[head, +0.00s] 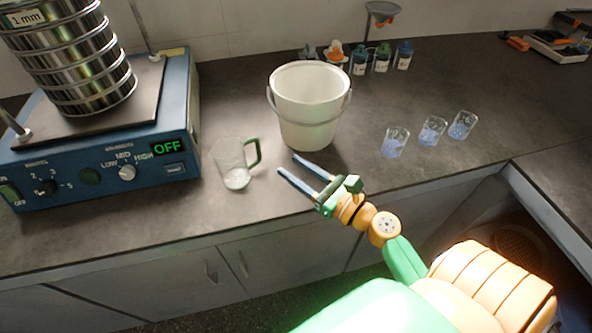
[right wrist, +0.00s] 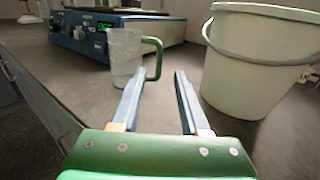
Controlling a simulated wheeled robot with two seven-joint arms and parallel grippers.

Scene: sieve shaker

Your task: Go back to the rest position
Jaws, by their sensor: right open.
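My right gripper (head: 287,164) reaches in from the lower right of the head view. Its two blue fingers are apart with nothing between them. In the right wrist view the open fingers (right wrist: 158,76) point towards the gap between the mug and the bucket. The clear mug (head: 232,165) with a green handle stands upright on the counter, just left of the fingertips, with some pale material at its bottom. It also shows in the right wrist view (right wrist: 125,52). My left gripper is in neither view.
A white bucket (head: 309,105) stands close behind the right gripper. The blue sieve shaker (head: 100,160), its display reading OFF, fills the left. Several beakers with blue contents (head: 395,143) stand to the right, and small bottles (head: 382,58) at the back. The counter's front edge lies below my gripper.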

